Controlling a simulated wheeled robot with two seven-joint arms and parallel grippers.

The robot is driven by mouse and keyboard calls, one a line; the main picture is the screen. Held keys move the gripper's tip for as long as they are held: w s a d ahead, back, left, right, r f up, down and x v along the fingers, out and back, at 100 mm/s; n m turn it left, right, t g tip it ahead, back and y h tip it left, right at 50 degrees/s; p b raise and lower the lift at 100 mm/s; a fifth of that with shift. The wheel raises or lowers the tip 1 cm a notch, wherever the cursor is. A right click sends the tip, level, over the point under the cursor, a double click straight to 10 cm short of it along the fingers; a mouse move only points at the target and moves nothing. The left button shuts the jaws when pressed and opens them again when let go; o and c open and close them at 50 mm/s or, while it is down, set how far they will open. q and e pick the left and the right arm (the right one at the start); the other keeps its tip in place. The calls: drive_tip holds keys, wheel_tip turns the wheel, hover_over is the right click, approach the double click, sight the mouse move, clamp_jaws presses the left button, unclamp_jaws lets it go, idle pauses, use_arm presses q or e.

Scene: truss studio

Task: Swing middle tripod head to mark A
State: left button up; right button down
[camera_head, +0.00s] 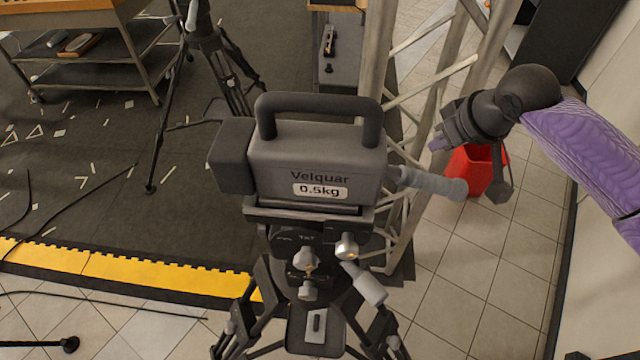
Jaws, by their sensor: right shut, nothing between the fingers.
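The tripod head (325,245) stands at the centre, with a grey box camera (318,165) labelled "Velquar 0.5kg" mounted on top. A grey pan handle (435,183) sticks out to the right from the camera's side. Silver knobs (346,246) are on the head. My right gripper (437,146) comes in from the right, above the pan handle and apart from it. It is shut and empty. My left gripper is not in view. I can make out no letter A mark.
A truss tower (448,50) rises just behind the head on the right. A red container (474,172) stands on the tiles below my right gripper. Another tripod (203,60) and a shelved cart (85,65) are at the back left. A yellow-edged mat (125,268) and cables lie at left.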

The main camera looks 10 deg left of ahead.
sight(437, 178)
drive_tip(key=shift+f, duration=0.1)
wheel_tip(437, 178, down, 6)
drive_tip(key=shift+b, duration=0.75)
idle(0.4)
drive_tip(key=shift+s+d+p, duration=0.25)
drive_tip(key=shift+s+p, duration=0.3)
drive_tip(key=shift+p, duration=0.05)
drive_tip(key=shift+s+d+p, duration=0.2)
drive_tip(key=shift+s+p, duration=0.3)
drive_tip(key=shift+p, duration=0.05)
